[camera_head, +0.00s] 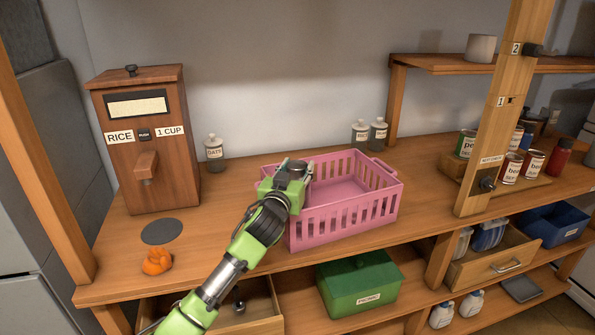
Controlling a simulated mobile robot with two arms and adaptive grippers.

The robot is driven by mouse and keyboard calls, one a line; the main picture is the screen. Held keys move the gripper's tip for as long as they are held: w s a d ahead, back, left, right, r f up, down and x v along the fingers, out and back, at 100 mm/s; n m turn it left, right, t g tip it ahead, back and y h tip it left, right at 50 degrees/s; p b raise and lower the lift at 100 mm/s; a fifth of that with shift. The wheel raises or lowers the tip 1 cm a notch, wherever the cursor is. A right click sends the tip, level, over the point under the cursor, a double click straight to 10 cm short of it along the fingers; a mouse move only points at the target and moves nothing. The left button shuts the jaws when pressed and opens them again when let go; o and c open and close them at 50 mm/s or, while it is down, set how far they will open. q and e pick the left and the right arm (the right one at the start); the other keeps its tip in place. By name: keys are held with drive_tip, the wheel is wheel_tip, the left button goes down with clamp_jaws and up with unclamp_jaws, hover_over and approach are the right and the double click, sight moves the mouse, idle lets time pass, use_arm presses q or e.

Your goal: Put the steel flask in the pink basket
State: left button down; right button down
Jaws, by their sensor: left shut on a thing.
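The pink basket (345,218) stands on the wooden counter, open at the top, with slotted sides. My left gripper (290,180) is over the left end of the basket and shut on a grey, round-topped thing (296,166). This appears to be the steel flask, but the gripper hides most of it. I cannot tell whether it touches the basket floor. The visible floor of the basket, to the right of the gripper, is empty. My right gripper is not in view.
A wooden rice dispenser (148,140) stands at the left, with a grey disc (161,231) and an orange figure (157,261) in front. Jars (214,153) stand along the wall. A wooden post (505,110) rises right of the basket, near cans (511,168). A green box (358,283) sits below.

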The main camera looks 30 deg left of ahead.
use_arm(q)
drive_tip(key=shift+f, duration=0.3)
drive_tip(key=c, duration=1.4)
unclamp_jaws()
drive_tip(key=shift+f, duration=0.15)
drive_tip(key=shift+o, duration=0.7)
drive_tip(key=shift+s, duration=0.1)
drive_tip(key=shift+s+d, duration=0.15)
drive_tip(key=shift+s, duration=0.15)
drive_tip(key=b+v, duration=0.2)
drive_tip(key=v, duration=0.9)
drive_tip(key=shift+s, duration=0.2)
